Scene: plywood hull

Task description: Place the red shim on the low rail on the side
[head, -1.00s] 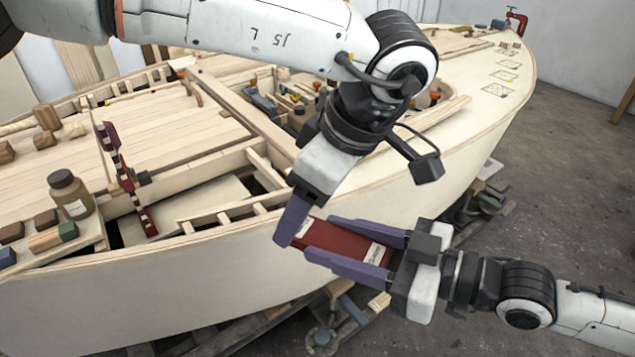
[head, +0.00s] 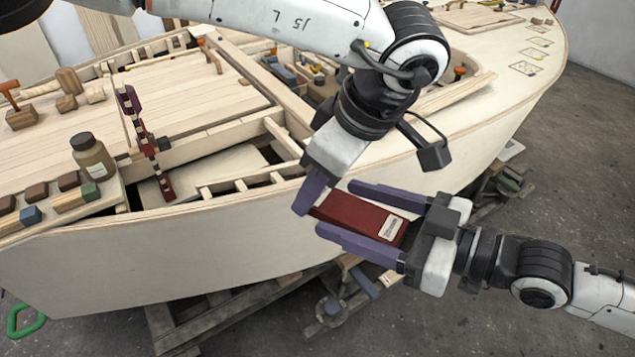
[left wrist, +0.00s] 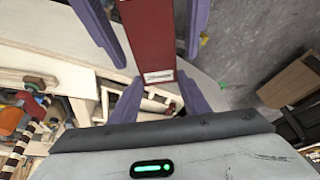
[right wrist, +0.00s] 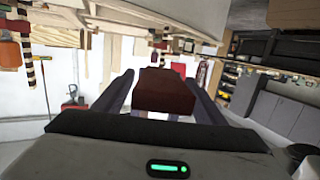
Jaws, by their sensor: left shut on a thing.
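The red shim (head: 362,216) is a dark red block with a white label, held in the air in front of the hull's side. My left gripper (head: 308,196) is shut on its left end and points down. My right gripper (head: 352,212) is open, its two purple fingers on either side of the shim, which seems clear of them. The shim also shows in the left wrist view (left wrist: 150,35) and the right wrist view (right wrist: 165,92). A low notched rail (head: 238,188) runs along the hull's near edge; I cannot tell whether it is the rail named.
The plywood hull (head: 200,262) fills the left and middle. A brown bottle (head: 93,158) and several small blocks stand on its near left deck. A striped upright (head: 150,150) rises beside the opening. Dark timbers (head: 215,318) lie under the hull.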

